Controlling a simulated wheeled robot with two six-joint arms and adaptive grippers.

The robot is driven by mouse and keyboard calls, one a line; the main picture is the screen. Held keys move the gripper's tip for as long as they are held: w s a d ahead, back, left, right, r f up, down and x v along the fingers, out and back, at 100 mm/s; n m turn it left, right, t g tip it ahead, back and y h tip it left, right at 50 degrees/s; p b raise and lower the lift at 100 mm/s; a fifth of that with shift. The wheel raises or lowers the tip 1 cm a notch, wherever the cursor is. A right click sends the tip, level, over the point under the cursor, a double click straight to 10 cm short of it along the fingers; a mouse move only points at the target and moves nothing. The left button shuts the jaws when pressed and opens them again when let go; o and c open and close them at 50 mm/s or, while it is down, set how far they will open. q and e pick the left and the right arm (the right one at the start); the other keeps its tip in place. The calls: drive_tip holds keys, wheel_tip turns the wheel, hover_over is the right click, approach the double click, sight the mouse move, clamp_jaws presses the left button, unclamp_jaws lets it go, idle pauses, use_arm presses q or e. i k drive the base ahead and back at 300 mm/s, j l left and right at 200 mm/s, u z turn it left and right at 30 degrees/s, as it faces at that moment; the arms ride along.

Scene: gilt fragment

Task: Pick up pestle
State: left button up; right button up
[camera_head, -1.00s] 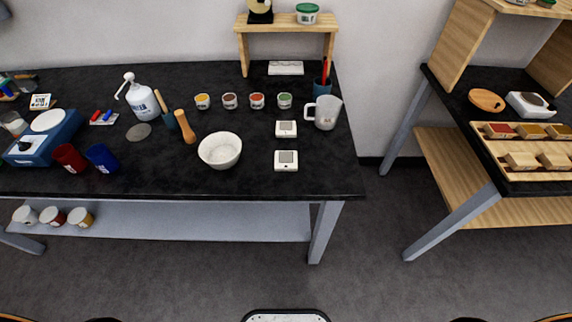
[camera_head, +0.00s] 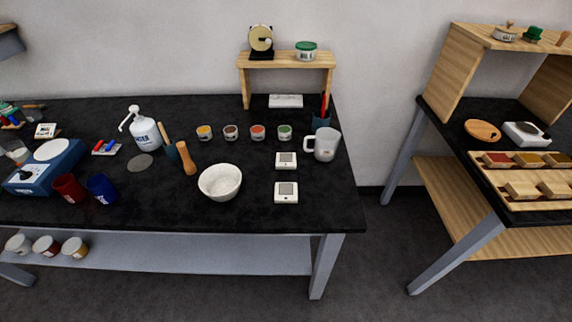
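The pestle (camera_head: 186,158) is a light wooden rod with a rounded knob. The bowl's inside looks empty. A dark blue-green cup with a wooden-handled tool (camera_head: 166,138) is close behind the pestle on its left. Neither of my grippers shows in the head view.
A white pump bottle (camera_head: 146,134) stands behind left, and a red cup (camera_head: 68,188) and a blue cup (camera_head: 102,188) at front left. Several small jars (camera_head: 231,132) line up behind the bowl. Right of it are two white devices (camera_head: 286,192) and a pitcher (camera_head: 326,145).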

sight(189, 166)
drive_tip(key=j, duration=1.7)
